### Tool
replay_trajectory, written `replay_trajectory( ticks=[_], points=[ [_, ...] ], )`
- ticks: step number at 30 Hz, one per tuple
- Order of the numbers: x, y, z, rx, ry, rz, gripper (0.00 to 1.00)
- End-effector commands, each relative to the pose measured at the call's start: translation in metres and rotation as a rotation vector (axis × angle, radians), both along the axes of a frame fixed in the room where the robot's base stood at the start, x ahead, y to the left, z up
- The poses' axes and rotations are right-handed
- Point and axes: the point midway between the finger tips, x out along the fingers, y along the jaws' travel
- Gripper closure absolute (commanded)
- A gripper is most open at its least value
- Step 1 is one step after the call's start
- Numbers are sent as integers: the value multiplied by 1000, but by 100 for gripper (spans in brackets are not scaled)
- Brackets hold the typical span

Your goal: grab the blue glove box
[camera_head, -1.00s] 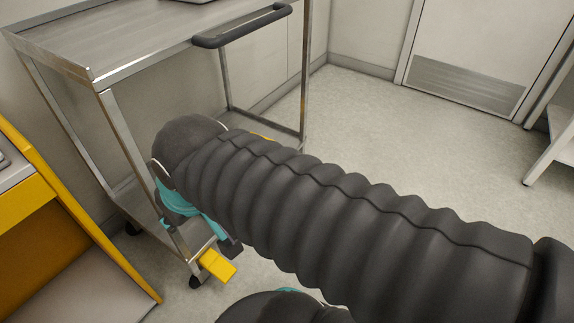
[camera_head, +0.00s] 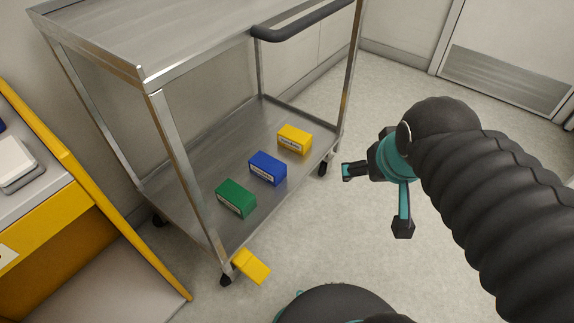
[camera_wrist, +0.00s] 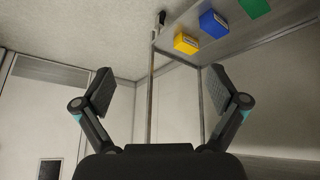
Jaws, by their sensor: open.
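The blue glove box (camera_head: 267,168) lies on the lower shelf of the steel cart, between a green box (camera_head: 236,198) and a yellow box (camera_head: 294,139). In the wrist view the blue box (camera_wrist: 213,24) shows near the top, between the yellow box (camera_wrist: 186,43) and the green box (camera_wrist: 254,7). My gripper (camera_head: 373,188) is open and empty, to the right of the cart and apart from all the boxes. Its two spread fingers also show in the wrist view (camera_wrist: 160,92).
The cart's lower shelf (camera_head: 205,160) has a raised rim, corner posts and an upper shelf (camera_head: 190,35) above it. A dark handle (camera_head: 300,22) juts from the upper shelf. A yellow-edged bench (camera_head: 60,170) stands left. Floor (camera_head: 400,80) is clear beyond.

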Motion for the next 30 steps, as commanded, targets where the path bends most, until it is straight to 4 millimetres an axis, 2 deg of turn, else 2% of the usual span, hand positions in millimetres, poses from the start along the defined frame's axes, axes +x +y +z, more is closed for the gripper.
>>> replay_trajectory(
  ticks=[8,14,21,27,30],
  points=[
    [105,-24,-16,-143,-108,65,0],
    [179,-30,-41,-216,-194,168,0],
    [254,-18,-90,-236,-292,333,0],
    [297,6,-145,-188,-368,493,0],
    [311,22,-176,-142,-404,575,0]
  ],
)
